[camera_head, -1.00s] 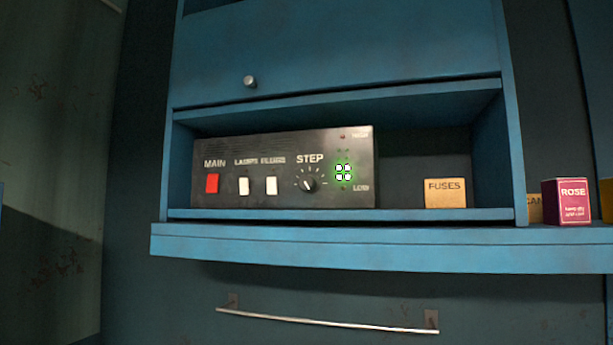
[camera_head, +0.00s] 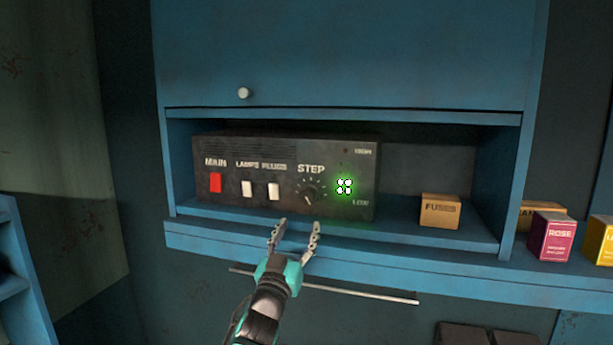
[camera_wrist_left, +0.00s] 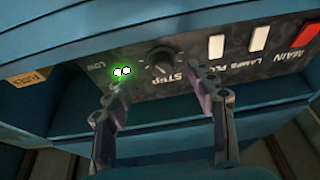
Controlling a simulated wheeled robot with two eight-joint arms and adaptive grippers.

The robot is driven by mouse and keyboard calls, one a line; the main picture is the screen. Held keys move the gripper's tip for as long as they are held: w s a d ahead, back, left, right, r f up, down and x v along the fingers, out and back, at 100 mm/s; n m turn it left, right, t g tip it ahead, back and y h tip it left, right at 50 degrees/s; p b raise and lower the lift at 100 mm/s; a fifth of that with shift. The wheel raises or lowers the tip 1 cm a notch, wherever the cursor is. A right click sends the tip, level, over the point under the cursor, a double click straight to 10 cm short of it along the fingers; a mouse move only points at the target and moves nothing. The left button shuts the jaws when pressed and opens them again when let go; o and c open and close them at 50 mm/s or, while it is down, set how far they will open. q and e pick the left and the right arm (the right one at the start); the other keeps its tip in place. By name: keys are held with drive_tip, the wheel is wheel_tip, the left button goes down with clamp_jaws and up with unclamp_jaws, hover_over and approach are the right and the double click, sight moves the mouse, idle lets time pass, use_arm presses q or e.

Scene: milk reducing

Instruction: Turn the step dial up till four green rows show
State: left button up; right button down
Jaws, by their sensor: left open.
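The black control box (camera_head: 230,150) stands in the blue cabinet's open shelf. Its round black step dial (camera_head: 309,192) is under the word STEP, with tick marks around it. Right of the dial, green lights (camera_head: 344,187) glow in two rows of two, between a HIGH label above and a LOW label below. My left gripper (camera_head: 300,222) is open and empty, in front of the box and just below the dial. In the left wrist view, turned upside down, the dial (camera_wrist_left: 163,59) lies beyond the gap between the fingers (camera_wrist_left: 150,88), apart from them. My right gripper is out of view.
A red MAIN switch (camera_head: 216,182) and two white switches (camera_head: 260,190) are left of the dial. A FUSES box (camera_head: 440,211) stands right on the shelf. A ROSE box (camera_head: 552,237) and a yellow box (camera_head: 600,240) are farther right. A metal rail (camera_head: 350,294) runs below the ledge.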

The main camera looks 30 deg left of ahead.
sight(307, 201)
use_arm(q)
drive_tip(key=x, duration=0.2)
drive_tip(key=r+p+x, duration=0.1)
drive_tip(key=x, duration=0.2)
drive_tip(key=p+x, duration=0.1)
drive_tip(key=x, duration=0.2)
drive_tip(key=shift+r, duration=0.35)
drive_tip(key=shift+s, duration=0.1)
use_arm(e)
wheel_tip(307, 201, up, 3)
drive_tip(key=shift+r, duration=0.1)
use_arm(q)
drive_tip(key=shift+c, duration=0.4)
drive_tip(key=c, duration=1.1)
